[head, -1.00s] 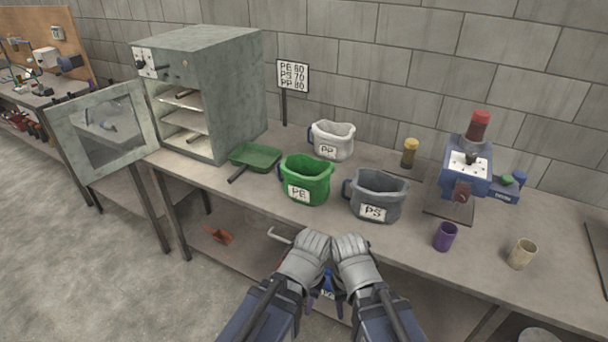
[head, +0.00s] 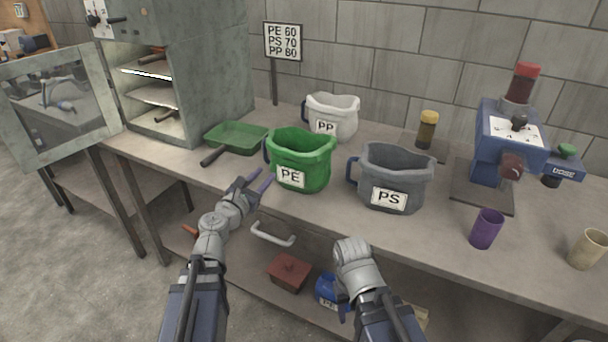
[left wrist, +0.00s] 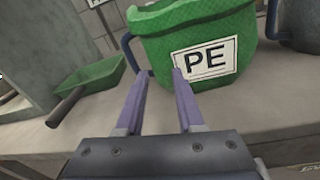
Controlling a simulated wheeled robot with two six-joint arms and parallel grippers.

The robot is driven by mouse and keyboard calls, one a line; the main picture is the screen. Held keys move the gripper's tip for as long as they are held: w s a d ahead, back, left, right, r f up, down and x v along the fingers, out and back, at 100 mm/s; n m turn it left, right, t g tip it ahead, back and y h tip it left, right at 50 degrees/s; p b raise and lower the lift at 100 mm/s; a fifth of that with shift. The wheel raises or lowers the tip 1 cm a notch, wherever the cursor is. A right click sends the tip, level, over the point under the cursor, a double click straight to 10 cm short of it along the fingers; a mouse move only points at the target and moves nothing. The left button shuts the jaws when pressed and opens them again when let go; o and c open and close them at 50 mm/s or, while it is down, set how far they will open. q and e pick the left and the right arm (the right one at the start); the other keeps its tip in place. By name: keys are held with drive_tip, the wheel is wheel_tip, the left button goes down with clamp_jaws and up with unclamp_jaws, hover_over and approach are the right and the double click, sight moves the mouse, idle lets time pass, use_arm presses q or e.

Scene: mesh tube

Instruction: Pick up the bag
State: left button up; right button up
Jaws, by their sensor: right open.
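Three open bags with handles stand upright on the bench. The green PE bag (head: 301,158) is at the middle left, the grey PS bag (head: 394,178) is to its right, and the white PP bag (head: 332,117) is behind them. My left gripper (head: 257,181) is open and empty, just in front and left of the green PE bag. In the left wrist view its two purple fingers (left wrist: 158,88) point at the green PE bag (left wrist: 196,32), near its label, with nothing between them. My right gripper (head: 352,249) is in front of the bench edge, its fingers hidden.
A green tray (head: 238,138) lies left of the bags, beside an open metal oven (head: 205,60). A blue machine (head: 505,140), a purple cup (head: 486,229) and a beige cup (head: 588,249) are at the right. A sign (head: 283,41) stands behind.

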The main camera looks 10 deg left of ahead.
sight(264, 155)
use_arm(q)
drive_tip(key=a+n+y, duration=0.1)
drive_tip(key=a, duration=0.1)
drive_tip(key=w+a+n+t+y, duration=0.1)
drive_tip(key=a+n, duration=0.1)
drive_tip(key=shift+f+b, duration=0.2)
drive_tip(key=shift+b, duration=0.1)
drive_tip(key=shift+w+a+r+n, duration=0.15)
drive_tip(key=shift+n, duration=0.35)
drive_tip(key=w, duration=0.4)
drive_tip(key=w+d, duration=0.1)
drive_tip(key=w, duration=0.1)
drive_tip(key=shift+w, duration=0.4)
drive_tip(key=shift+w+d+f, duration=0.1)
drive_tip(key=shift+w+d, duration=0.05)
drive_tip(key=shift+w, duration=0.7)
drive_tip(key=shift+w+d+f, duration=0.1)
drive_tip(key=shift+w+f, duration=0.05)
drive_tip(key=shift+w, duration=0.7)
drive_tip(key=shift+w+d+f, duration=0.1)
drive_tip(key=shift+w+d, duration=0.05)
drive_tip(key=shift+w, duration=0.7)
drive_tip(key=shift+s, duration=0.1)
drive_tip(key=shift+c, duration=0.3)
clamp_jaws()
